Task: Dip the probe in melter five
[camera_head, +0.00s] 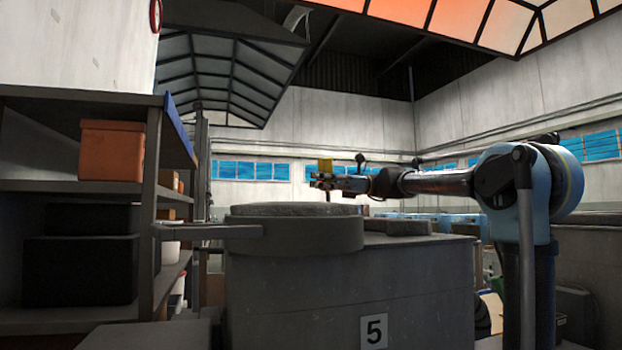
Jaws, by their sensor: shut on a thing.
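My gripper (322,182) reaches in from the right, above and seemingly behind the collar. It is shut on the probe, whose yellow block (325,165) stands up above the fingers. A thin piece shows just below them. The probe's lower end is hidden or too small to make out.
A grey bar (208,231) juts left from the collar towards a shelf rack (70,188) holding an orange box (112,151) and a black box (80,270). A low dark block (397,228) lies on the vessel's right top. The air above the vessel is open.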

